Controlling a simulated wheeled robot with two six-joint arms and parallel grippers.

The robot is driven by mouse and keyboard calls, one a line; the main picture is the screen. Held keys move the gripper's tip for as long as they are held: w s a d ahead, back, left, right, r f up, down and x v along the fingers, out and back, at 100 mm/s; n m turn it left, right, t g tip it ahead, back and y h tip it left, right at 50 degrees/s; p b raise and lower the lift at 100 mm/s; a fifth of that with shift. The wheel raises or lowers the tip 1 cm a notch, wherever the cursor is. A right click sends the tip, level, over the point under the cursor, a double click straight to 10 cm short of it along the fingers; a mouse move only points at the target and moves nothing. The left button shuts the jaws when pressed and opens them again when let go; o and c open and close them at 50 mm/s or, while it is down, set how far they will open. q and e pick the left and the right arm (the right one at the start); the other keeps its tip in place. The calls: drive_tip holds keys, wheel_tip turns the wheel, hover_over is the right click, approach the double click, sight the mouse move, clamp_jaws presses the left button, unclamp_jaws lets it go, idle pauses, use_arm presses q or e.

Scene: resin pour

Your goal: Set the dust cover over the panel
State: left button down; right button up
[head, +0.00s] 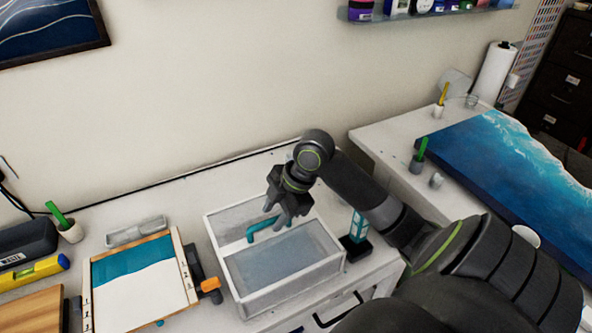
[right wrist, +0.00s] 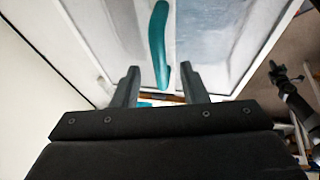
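The dust cover (head: 287,293) is a clear box with white edges and a teal bar handle (head: 262,229) on top. It stands on the white table to the right of the panel. The panel (head: 135,285), teal at the back and white in front, lies uncovered in a wooden frame. My right gripper (head: 290,217) is over the cover, close to the handle. In the right wrist view its fingers (right wrist: 159,70) are apart, with the handle (right wrist: 158,40) showing between and beyond them. I cannot tell whether they touch it.
An orange-handled clamp (head: 209,285) sits between panel and cover. A clear tray (head: 136,231) is behind the panel, and a yellow level (head: 35,272) is at left. A dark stand with a teal-lit block (head: 357,238) stands right of the cover. A blue wave panel (head: 500,170) lies on the right table.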

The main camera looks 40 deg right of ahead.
drive_tip(key=v, duration=1.4)
drive_tip(key=shift+b, duration=0.45)
